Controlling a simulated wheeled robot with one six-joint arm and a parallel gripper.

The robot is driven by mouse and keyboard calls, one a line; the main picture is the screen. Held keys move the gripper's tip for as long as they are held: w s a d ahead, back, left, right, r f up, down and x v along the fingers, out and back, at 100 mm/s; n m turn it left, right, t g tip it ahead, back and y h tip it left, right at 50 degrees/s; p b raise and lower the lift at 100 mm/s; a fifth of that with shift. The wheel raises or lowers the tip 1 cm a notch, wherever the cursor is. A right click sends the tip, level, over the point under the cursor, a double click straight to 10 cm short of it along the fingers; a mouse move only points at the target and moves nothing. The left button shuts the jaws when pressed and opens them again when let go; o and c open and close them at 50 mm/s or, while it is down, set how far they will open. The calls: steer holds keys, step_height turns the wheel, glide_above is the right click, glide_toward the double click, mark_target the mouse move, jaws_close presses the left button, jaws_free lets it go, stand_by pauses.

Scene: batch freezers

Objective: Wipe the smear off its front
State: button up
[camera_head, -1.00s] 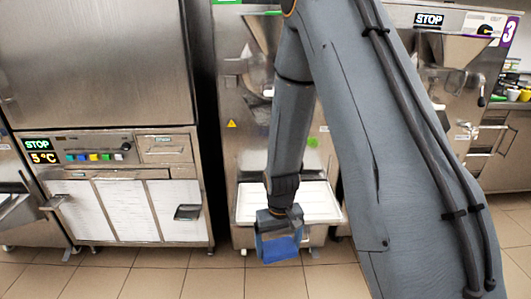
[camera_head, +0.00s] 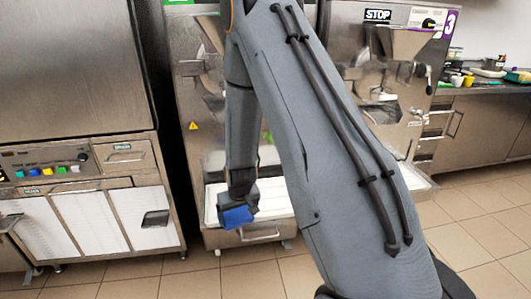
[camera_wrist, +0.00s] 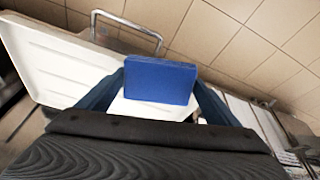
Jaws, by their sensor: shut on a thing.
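My gripper (camera_head: 241,196) is shut on a blue block (camera_head: 237,217), which looks like a sponge or cloth pad. In the wrist view the block (camera_wrist: 160,80) sits between the two fingers. It is held in front of the white tray of the middle steel machine (camera_head: 205,140); whether it touches anything cannot be told. A small green patch (camera_head: 267,136), perhaps the smear, shows on that machine's front beside my arm, partly hidden by it. My arm covers much of this front.
The white tray (camera_head: 211,208) juts out low from the middle machine; it also shows in the wrist view (camera_wrist: 55,62). A steel machine with coloured buttons (camera_head: 110,165) stands at left. Machine 3 (camera_head: 352,50) stands at right, beside a counter (camera_head: 480,125). Tiled floor is clear in front.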

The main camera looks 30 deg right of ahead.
steer(key=w+d+t, duration=0.1)
steer(key=w, duration=0.1)
steer(key=w+d+r+t, duration=0.1)
steer(key=w, duration=0.1)
steer(key=w+d+t, duration=0.1)
steer(key=w+d, duration=0.1)
steer(key=shift+w+r+m+t+h, duration=0.25)
steer(key=shift+w+m+t+h, duration=0.05)
steer(key=shift+w+t, duration=0.1)
steer(key=w+d+r+t+h, duration=0.1)
steer(key=w+d+r+t, duration=0.2)
steer(key=w+d+t, duration=0.15)
steer(key=m+t+h, duration=0.2)
steer(key=t+h, duration=0.1)
steer(key=t, duration=0.2)
glide_toward(261, 138)
steer(key=shift+b+x, duration=1)
steer(key=shift+x, duration=1.15)
steer(key=shift+b+x, duration=0.6)
steer(key=shift+x, duration=0.4)
steer(key=shift+f, duration=0.15)
